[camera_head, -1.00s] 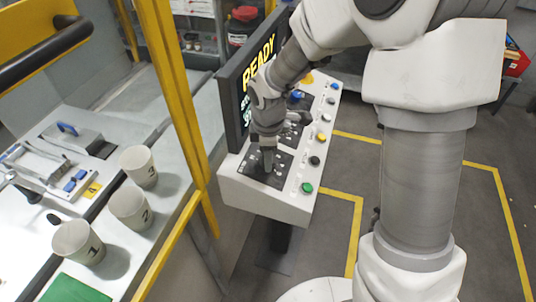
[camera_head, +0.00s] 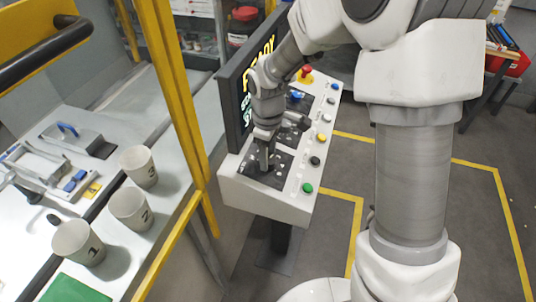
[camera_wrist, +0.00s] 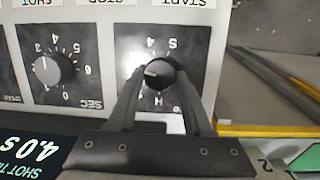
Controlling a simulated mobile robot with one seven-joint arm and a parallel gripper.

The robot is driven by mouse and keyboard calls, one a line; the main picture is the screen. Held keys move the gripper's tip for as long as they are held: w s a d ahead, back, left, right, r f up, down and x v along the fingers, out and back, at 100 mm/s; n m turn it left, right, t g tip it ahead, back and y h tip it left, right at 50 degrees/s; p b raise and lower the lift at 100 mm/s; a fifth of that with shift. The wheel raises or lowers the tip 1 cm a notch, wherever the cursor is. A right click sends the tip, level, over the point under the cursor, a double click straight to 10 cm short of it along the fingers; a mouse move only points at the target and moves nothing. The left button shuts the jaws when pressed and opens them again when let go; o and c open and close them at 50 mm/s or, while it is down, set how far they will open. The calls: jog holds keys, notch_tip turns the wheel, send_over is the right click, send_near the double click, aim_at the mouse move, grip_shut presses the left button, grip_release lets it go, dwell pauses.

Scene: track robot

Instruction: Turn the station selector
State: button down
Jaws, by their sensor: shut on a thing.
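The station selector is a round black knob (camera_wrist: 160,74) with a white pointer line, on a dark plate printed with an H and an S. Its pointer points left in the wrist view. My gripper (camera_wrist: 157,80) has one finger on each side of the knob and is shut on it. In the head view my gripper (camera_head: 264,166) reaches down onto the near dark plate of the sloped console (camera_head: 262,203). The knob is mostly hidden by the fingers there.
A grey dial (camera_wrist: 47,71) marked SEC sits beside the selector. Coloured buttons, including a green one (camera_head: 308,188), line the console's right edge. A screen (camera_head: 234,110) stands close on the left. A red mushroom button (camera_head: 305,73) is at the far end. A yellow post (camera_head: 180,100) stands left.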

jog(key=m, duration=0.2)
jog(key=m+g, duration=0.1)
jog(key=m, duration=0.2)
jog(key=shift+w+m+y, duration=0.2)
jog(key=shift+m+y, duration=0.1)
jog(key=m, duration=0.2)
jog(key=m+g+y, duration=0.1)
jog(key=m, duration=0.2)
jog(key=shift+w+d, duration=0.1)
jog(key=shift+d, duration=0.1)
jog(key=shift+c, duration=1.5)
grip_release()
notch_tip(320, 180, up, 17)
jog(key=w+d, duration=0.2)
jog(key=shift+w+d, duration=0.2)
